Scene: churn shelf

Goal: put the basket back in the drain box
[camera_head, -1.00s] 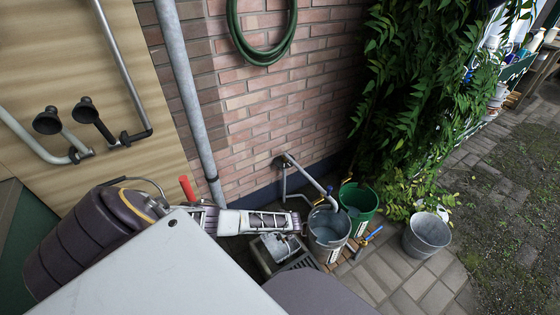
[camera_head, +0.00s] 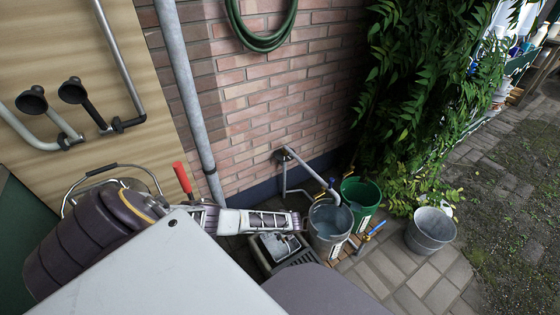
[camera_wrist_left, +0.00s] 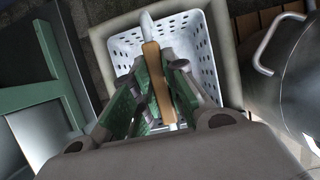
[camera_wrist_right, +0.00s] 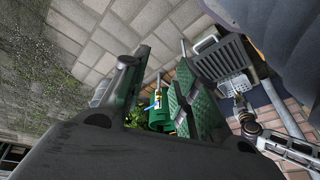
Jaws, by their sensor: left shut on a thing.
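The white perforated basket (camera_wrist_left: 190,45) with its wooden-gripped handle (camera_wrist_left: 158,80) shows in the left wrist view. My left gripper (camera_wrist_left: 160,85) is shut on that handle. In the head view my left gripper (camera_head: 292,221) is just above the basket (camera_head: 278,243). The basket lies within the outline of the grey drain box (camera_head: 262,262); I cannot tell whether it rests on the bottom. The box's beige rim (camera_wrist_left: 98,45) surrounds it in the left wrist view. My right gripper (camera_wrist_right: 150,75) is open and empty, its fingers apart; it is not visible in the head view.
A dark slatted grate (camera_wrist_right: 222,58) adjoins the basket. A metal bucket (camera_head: 328,228) under a pipe and a green bucket (camera_head: 360,196) stand right of the box. Another metal bucket (camera_head: 430,230) stands farther right. The brick wall is behind; paving lies in front.

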